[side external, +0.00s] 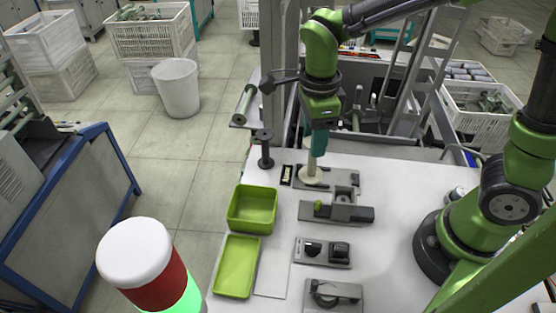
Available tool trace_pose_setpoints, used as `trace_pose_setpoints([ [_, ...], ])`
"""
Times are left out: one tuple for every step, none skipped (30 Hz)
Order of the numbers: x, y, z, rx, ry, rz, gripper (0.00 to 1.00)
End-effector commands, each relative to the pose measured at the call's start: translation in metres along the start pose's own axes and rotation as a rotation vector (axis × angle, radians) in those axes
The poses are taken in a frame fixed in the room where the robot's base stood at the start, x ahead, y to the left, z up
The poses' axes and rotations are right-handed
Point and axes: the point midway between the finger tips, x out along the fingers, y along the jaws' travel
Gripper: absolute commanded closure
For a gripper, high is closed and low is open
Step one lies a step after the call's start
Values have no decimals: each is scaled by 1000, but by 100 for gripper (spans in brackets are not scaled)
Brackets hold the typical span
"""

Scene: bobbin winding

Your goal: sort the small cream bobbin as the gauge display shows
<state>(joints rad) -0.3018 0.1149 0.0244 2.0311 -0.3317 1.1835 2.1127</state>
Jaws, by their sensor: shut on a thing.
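The small cream bobbin (312,178) is upright at the left end of a grey fixture plate (348,187) at the back of the white table. My gripper (318,152) points down from above with its teal fingers shut on the bobbin's upper part. I cannot tell whether the bobbin touches the plate. A small dark box with a light face, likely the gauge display (287,174), stands just left of it; its reading is too small to make out. A deep green bin (237,222) and a shallow green tray (236,265) are at the table's left edge.
Several grey fixtures line the table in front of the bobbin, one with a green part (318,207) and one with dark knobs (322,251). A dark spool post (265,150) stands behind the deep bin. A red and white cylinder with a green glow (150,275) fills the lower-left foreground.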

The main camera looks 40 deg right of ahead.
Motion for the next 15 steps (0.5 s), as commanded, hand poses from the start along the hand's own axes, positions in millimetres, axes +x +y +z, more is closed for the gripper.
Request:
trace_pose_setpoints([
  [-4,7,26,-63,0,-3,75],
  [-7,10,39,-94,0,-4,75],
  [-11,15,56,-131,-1,-5,75],
  [-15,20,67,-156,-2,-6,75],
  [-18,24,78,-180,-2,-8,75],
  [-22,29,92,-208,-3,-10,75],
  [-25,33,101,-227,-4,-10,75],
  [-29,37,109,-244,-6,-11,75],
  [-33,40,118,-260,-7,-12,75],
  [-36,43,124,-270,-9,-14,75],
  [-39,44,128,-275,-10,-14,75],
  [-43,44,132,-278,-12,-14,75],
  [-46,43,134,-279,-14,-14,75],
  [-49,43,135,-278,-16,-15,75],
  [-52,42,136,-276,-18,-14,75],
])
